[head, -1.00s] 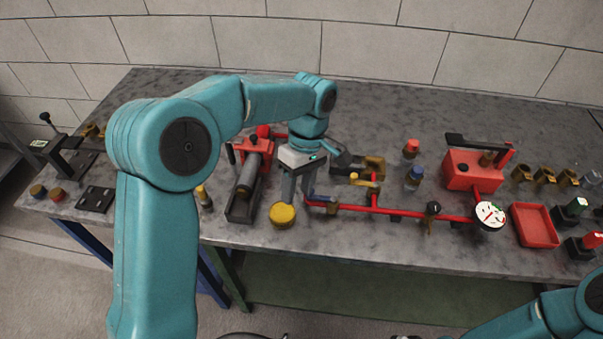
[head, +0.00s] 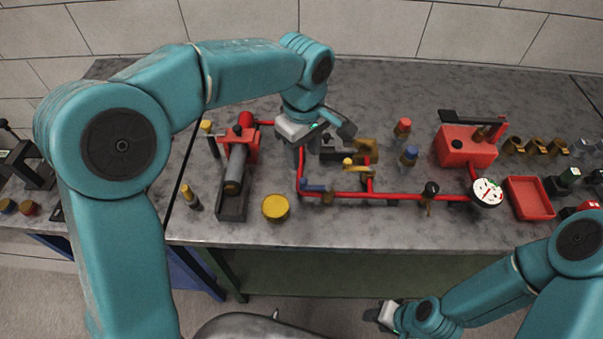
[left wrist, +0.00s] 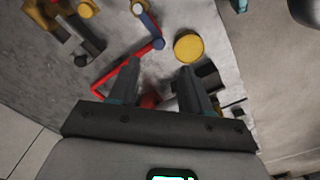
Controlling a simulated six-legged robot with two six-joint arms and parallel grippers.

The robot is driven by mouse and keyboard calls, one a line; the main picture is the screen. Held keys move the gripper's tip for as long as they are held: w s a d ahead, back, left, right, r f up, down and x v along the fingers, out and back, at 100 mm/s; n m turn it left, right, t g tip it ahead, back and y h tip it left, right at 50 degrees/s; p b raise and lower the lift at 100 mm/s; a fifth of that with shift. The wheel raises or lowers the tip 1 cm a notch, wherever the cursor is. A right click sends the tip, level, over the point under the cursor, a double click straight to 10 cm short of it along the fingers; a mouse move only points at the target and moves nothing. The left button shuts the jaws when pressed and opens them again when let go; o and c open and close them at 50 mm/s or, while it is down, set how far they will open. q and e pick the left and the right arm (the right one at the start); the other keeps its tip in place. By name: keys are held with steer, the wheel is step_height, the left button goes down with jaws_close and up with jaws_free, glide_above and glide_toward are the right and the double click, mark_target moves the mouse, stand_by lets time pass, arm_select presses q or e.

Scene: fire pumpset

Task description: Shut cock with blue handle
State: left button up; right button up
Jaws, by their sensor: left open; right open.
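The blue handle (head: 313,187) belongs to a small brass cock (head: 327,197) on the lower run of the red pipe (head: 350,195). It seems to lie along the pipe, toward its left corner. In the left wrist view the blue handle (left wrist: 150,27) lies ahead of the fingers, beyond the tips and clear of them. My left gripper (head: 299,158) is open and empty, pointing down near the left upright of the pipe, behind the handle. It also shows in the left wrist view (left wrist: 161,70). My right gripper (head: 384,314) is open, low in front of the bench.
A yellow round cap (head: 276,207) stands left of the handle, near the front edge. A red clamp-like device (head: 238,150) stands further left. A yellow-handled cock (head: 357,165), a black-knobbed valve (head: 430,190) and a gauge (head: 487,191) are on the pipe to the right.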

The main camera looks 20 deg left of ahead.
mark_target(303, 180)
arm_select(q)
steer(key=f, duration=0.8)
steer(key=shift+w+f+p, duration=0.1)
steer(key=shift+w+p, duration=0.15)
steer(key=shift+p, duration=0.05)
steer(key=shift+s+f, duration=0.3)
steer(key=shift+s, duration=0.05)
steer(key=shift+w+d+f, duration=0.1)
steer(key=shift+w+f, duration=0.05)
steer(key=shift+w, duration=0.2)
steer(key=shift+s, duration=0.2)
jaws_close()
steer(key=shift+w, duration=0.1)
